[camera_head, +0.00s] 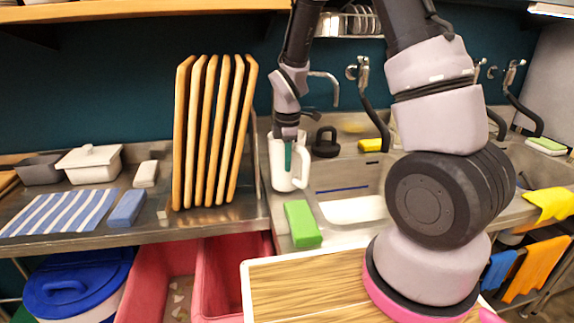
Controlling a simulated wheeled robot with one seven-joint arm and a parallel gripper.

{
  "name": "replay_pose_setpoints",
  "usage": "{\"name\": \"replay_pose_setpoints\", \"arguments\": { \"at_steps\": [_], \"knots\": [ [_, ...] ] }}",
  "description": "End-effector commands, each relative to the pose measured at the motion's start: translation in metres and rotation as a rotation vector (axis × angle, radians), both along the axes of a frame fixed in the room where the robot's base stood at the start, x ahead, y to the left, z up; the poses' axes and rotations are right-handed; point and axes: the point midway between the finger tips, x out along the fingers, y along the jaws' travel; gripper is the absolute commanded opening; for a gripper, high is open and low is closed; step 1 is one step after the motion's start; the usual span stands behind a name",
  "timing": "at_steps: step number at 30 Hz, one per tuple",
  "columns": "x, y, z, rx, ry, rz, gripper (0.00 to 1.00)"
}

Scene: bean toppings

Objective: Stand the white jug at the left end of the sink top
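The white jug (278,176) stands upright at the left end of the sink top (277,222), left of the basin, with its handle on the right. My gripper (288,160) points straight down at the jug from above. A dark green finger shows against the jug's upper front. The other finger is hidden, so I cannot tell whether the fingers are closed on the jug's wall.
A green sponge (302,223) lies in front of the jug. Tall wooden boards (208,135) stand in a rack to the left. A black weight-like object (326,143) and a yellow sponge (370,145) sit behind the basin (345,185). A wooden board (300,290) is nearest me.

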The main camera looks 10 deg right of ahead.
Motion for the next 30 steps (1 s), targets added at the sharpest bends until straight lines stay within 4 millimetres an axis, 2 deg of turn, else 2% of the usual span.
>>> {"name": "replay_pose_setpoints", "arguments": {
  "at_steps": [3, 13, 15, 16, 26, 30],
  "knots": [
    [0.000, 0.000, -0.008, -0.001, 0.000, 0.001, 0.00],
    [0.000, 0.000, -0.011, -0.001, 0.000, 0.000, 0.00],
    [0.000, 0.000, -0.011, 0.000, -0.001, 0.000, 0.27],
    [0.000, 0.000, -0.011, 0.000, -0.001, 0.000, 0.35],
    [0.000, 0.000, -0.009, 0.000, -0.002, 0.000, 0.35],
    [0.000, 0.000, 0.005, 0.002, -0.004, 0.000, 0.35]
  ]
}}
